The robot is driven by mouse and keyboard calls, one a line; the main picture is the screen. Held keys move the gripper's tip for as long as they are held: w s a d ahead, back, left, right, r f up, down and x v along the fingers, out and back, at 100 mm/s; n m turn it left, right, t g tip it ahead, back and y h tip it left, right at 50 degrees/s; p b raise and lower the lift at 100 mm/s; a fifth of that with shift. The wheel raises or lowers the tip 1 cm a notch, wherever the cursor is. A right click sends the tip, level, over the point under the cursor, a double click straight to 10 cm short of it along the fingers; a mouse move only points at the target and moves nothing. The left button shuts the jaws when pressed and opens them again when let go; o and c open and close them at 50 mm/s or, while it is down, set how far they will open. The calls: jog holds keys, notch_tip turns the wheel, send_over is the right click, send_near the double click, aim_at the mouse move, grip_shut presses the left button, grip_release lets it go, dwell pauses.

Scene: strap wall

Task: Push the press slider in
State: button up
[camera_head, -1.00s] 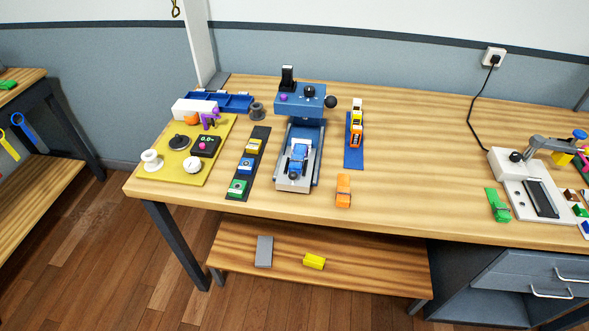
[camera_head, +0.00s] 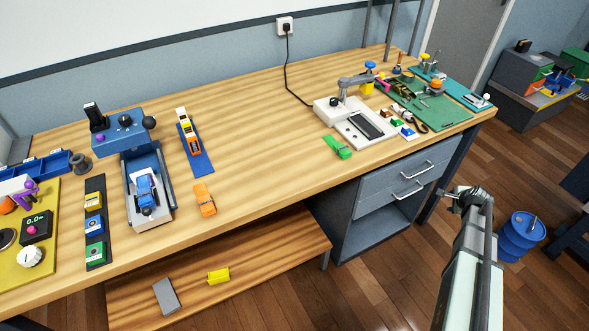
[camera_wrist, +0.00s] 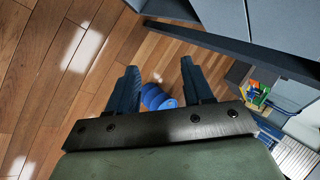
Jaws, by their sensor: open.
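The blue press (camera_head: 118,140) stands on the workbench at the left in the head view, with a black lever post and a dark knob on top. Its grey slider tray (camera_head: 163,214) extends out of the front toward the bench's near edge. A blue toy vehicle (camera_head: 146,190) sits on the tray. My gripper (camera_wrist: 161,82) is open in the wrist view, with nothing between its fingers, over the wooden floor. My arm shows at the right in the head view, beyond the bench's front edge and far from the press.
A black strip with colored blocks (camera_head: 95,220) lies left of the slider. An orange block (camera_head: 204,200) and a blue mat (camera_head: 200,162) lie to its right. A grey drawer unit (camera_head: 385,190) stands under the bench. A blue barrel (camera_head: 522,238) is on the floor; the wrist view also shows it (camera_wrist: 158,98).

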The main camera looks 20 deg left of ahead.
jog(key=w+d+r+m+t+h, duration=0.15)
jog(key=w+d+r, duration=0.3)
jog(key=r, duration=0.45)
jog(key=w+d+r+m+t, duration=0.25)
jog(key=w+r, duration=0.25)
jog(key=r, duration=0.4)
jog(key=w+d+r+m+t+h, duration=0.15)
jog(key=w+d+r, duration=0.3)
jog(key=r, duration=0.45)
jog(key=w+a+r+n+g+y, duration=0.1)
jog(key=a+r+n+y, duration=0.15)
jog(key=a, duration=1.35)
jog(key=a+r+n+g+y, duration=0.1)
jog(key=a+r+n+y, duration=0.2)
jog(key=a, duration=1.4)
jog(key=s+a+r+n+g+y, duration=0.15)
jog(key=s+a, duration=0.35)
jog(key=a, duration=0.6)
jog(key=s+a+r+n+g, duration=0.1)
jog(key=s+a+n+g, duration=0.3)
jog(key=a, duration=0.7)
jog(key=s+a+r+n+y, duration=0.1)
jog(key=s+a, duration=0.5)
jog(key=a, duration=0.5)
jog(key=n+g+h, duration=0.3)
jog(key=n+g, duration=0.3)
jog(key=n, duration=0.6)
send_near(146, 209)
jog(key=x, duration=0.9)
jog(key=shift+a, duration=0.1)
